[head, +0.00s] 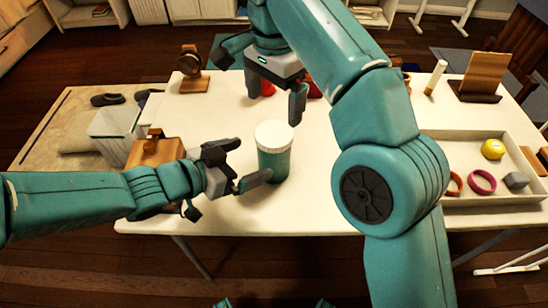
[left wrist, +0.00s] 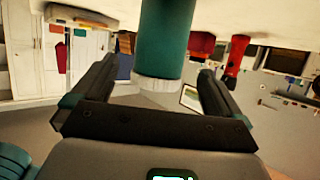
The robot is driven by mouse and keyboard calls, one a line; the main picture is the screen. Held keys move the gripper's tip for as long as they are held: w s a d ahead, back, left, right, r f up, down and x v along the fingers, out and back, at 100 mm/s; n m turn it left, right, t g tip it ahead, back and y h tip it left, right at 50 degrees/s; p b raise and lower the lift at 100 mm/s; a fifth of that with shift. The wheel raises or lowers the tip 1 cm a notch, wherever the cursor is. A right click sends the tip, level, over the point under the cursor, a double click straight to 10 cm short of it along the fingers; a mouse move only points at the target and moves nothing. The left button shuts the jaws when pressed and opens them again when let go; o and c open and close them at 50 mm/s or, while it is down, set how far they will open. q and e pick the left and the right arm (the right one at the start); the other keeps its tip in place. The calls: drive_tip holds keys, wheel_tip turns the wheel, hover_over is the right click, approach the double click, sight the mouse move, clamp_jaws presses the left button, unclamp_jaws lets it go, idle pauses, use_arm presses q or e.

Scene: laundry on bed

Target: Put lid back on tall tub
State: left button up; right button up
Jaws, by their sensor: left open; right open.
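The tall teal tub (head: 273,166) stands upright near the middle of the table's front edge. Its white lid (head: 273,133) lies flat on top and looks level; I cannot tell how tightly it sits. My left gripper (head: 246,164) is open at the tub's left side, low on its body. In the left wrist view, the tub (left wrist: 165,40) appears upside down between the open fingers (left wrist: 157,68), with the white lid (left wrist: 157,88) at its lower end. Contact with the fingers is unclear. My right gripper (head: 275,100) is open and empty, above and behind the lid.
A pale tray (head: 480,204) at the right holds a yellow round object (head: 493,149), rings and a grey block. Red objects (head: 267,88) stand behind my right gripper. A watch stand (head: 192,72) is back left. A wooden block (head: 155,150) is near my left arm. The front table strip is clear.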

sight(274, 151)
use_arm(q)
drive_tip(key=x, duration=0.8)
drive_tip(key=shift+w+d+f, duration=0.15)
drive_tip(key=shift+w+d, duration=0.05)
use_arm(e)
drive_tip(key=shift+w+f, duration=0.1)
